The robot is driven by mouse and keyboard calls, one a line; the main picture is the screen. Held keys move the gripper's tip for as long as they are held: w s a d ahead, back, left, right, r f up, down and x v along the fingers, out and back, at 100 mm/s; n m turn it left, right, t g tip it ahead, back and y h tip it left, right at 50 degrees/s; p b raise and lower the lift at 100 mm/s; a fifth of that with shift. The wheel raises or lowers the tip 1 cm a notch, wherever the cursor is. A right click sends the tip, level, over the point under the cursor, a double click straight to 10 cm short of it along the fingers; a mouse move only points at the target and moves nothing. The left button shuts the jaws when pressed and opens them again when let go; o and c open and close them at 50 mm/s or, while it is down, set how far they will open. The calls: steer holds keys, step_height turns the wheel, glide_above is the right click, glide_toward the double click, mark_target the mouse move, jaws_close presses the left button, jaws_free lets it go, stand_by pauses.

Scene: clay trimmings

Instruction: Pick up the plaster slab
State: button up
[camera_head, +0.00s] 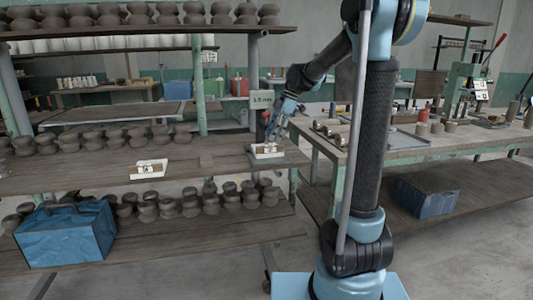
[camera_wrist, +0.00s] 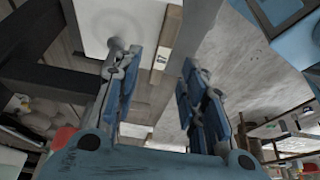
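In the head view, a pale, flat slab-like piece (camera_head: 267,154) lies near the right end of the upper shelf, with small light shapes on top. A similar pale piece (camera_head: 148,170) lies farther left on the same shelf. I cannot tell which is the plaster slab. My gripper (camera_head: 272,136) points down just above the right piece. In the wrist view, my gripper (camera_wrist: 160,68) has its blue fingers apart, with no held object visible between them. A white flat surface (camera_wrist: 112,22) and a narrow beige strip with a dark mark (camera_wrist: 166,42) show beyond the fingertips.
The wooden shelf (camera_head: 95,182) carries rows of dark clay pieces (camera_head: 100,138), with more on the level below. A workbench (camera_head: 400,150) with tools is at right. The shelf between the two pale pieces is mostly clear.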

mark_target(271, 146)
steer(key=shift+d+x, duration=0.15)
steer(key=shift+x, duration=1.1)
steer(key=shift+d+x, duration=0.15)
steer(key=shift+x, duration=1.1)
steer(key=shift+f, duration=0.1)
steer(key=shift+c, duration=0.5)
jaws_close()
